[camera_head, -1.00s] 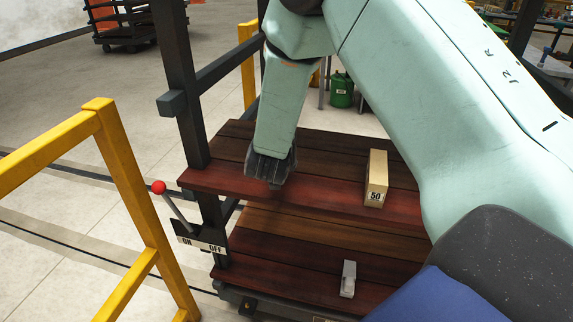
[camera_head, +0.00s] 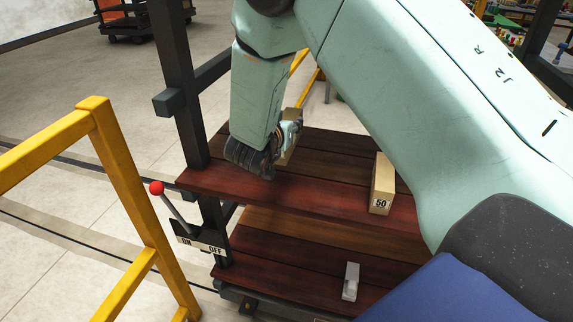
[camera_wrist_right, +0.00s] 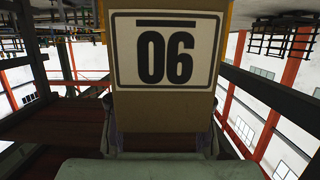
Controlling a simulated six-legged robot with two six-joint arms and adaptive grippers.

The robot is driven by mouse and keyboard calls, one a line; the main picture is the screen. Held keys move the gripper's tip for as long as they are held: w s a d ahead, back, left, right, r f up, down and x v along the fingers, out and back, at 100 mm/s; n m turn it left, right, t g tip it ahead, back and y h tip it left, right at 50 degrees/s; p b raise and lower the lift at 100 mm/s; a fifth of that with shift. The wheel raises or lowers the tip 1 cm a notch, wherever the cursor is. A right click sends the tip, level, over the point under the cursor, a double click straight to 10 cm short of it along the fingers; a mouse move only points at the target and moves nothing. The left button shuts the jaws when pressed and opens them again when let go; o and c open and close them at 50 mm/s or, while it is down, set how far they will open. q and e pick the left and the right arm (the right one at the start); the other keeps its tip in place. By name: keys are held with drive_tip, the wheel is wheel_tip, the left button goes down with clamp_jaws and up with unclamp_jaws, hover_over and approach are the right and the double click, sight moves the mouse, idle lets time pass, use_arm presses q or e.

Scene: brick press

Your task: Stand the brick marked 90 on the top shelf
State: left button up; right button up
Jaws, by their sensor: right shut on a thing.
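A tan brick (camera_head: 291,152) is in my right gripper (camera_head: 294,128), over the left part of the top shelf (camera_head: 330,190). Much of it hides behind my wrist in the head view. In the right wrist view the brick (camera_wrist_right: 166,101) fills the upper middle. Its white label reads 06 with a bar above, which is 90 upside down; the surroundings also look inverted there. I cannot tell whether the brick touches the shelf. My right gripper is shut on it. My left gripper is not in view.
A brick marked 50 (camera_head: 382,185) stands upright on the top shelf at the right. A small grey-white object (camera_head: 351,281) is on the lower shelf (camera_head: 290,265). A red-knobbed lever (camera_head: 157,188), dark post (camera_head: 178,90) and yellow rail (camera_head: 112,150) stand at the left.

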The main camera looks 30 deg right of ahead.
drive_tip(key=f, duration=0.7)
drive_tip(key=shift+w+b, duration=0.2)
drive_tip(key=shift+b, duration=0.1)
drive_tip(key=shift+s+f, duration=0.2)
drive_tip(key=shift+f, duration=0.35)
drive_tip(key=shift+w+f, duration=0.1)
drive_tip(key=shift+f, duration=0.05)
drive_tip(key=shift+w, duration=0.1)
drive_tip(key=o, duration=0.7)
drive_tip(key=shift+f, duration=0.15)
drive_tip(key=o, duration=0.4)
drive_tip(key=shift+s, duration=0.25)
drive_tip(key=shift+w, duration=0.1)
drive_tip(key=shift+w, duration=0.1)
